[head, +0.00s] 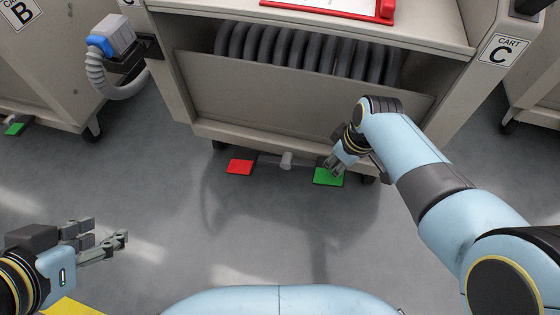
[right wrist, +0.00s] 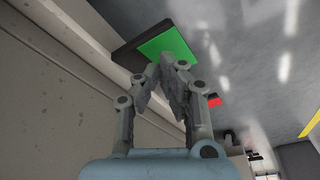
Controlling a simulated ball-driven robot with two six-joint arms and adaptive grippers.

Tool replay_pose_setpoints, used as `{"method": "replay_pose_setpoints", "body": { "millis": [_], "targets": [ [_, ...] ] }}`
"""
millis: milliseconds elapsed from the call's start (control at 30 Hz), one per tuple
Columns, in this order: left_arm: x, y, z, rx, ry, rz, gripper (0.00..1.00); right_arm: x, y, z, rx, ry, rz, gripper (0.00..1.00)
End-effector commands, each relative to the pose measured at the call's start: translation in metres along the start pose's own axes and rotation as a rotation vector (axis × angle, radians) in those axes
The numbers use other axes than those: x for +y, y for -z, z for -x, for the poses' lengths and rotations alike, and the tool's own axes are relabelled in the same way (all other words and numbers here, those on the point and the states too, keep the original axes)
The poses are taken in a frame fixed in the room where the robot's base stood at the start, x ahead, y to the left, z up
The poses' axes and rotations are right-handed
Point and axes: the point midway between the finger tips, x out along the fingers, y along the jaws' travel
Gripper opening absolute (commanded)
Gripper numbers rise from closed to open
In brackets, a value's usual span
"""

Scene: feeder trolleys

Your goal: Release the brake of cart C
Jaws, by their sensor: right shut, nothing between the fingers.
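Cart C (head: 300,95) stands ahead, with its label (head: 502,50) at the upper right. Low at its front are a red pedal (head: 240,167) on the left and a green pedal (head: 323,179) on the right, joined by a bar with a grey hub (head: 287,160). My right gripper (head: 335,167) is shut and empty at the green pedal. In the right wrist view its fingertips (right wrist: 173,62) overlap the near edge of the green pedal (right wrist: 165,45); I cannot tell whether they touch. The red pedal also shows there (right wrist: 214,102). My left gripper (head: 104,232) is open and empty at the lower left.
Cart B (head: 55,70) stands to the left, with its own green pedal (head: 14,129). A blue-capped connector (head: 108,42) with a grey hose hangs on cart C's left side. A red clipboard (head: 384,12) lies on top. The floor in front is clear, with a yellow marking (head: 70,307).

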Motion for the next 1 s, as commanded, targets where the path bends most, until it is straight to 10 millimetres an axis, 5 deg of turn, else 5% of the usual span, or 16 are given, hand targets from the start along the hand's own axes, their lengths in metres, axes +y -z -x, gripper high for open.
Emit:
{"method": "replay_pose_setpoints", "body": {
  "millis": [1000],
  "targets": [
    [0.001,-0.01,-0.012,0.103,0.004,-0.003,0.4,0.0,-0.004,-0.017,-0.001,0.001,0.0,0.0]
  ]
}}
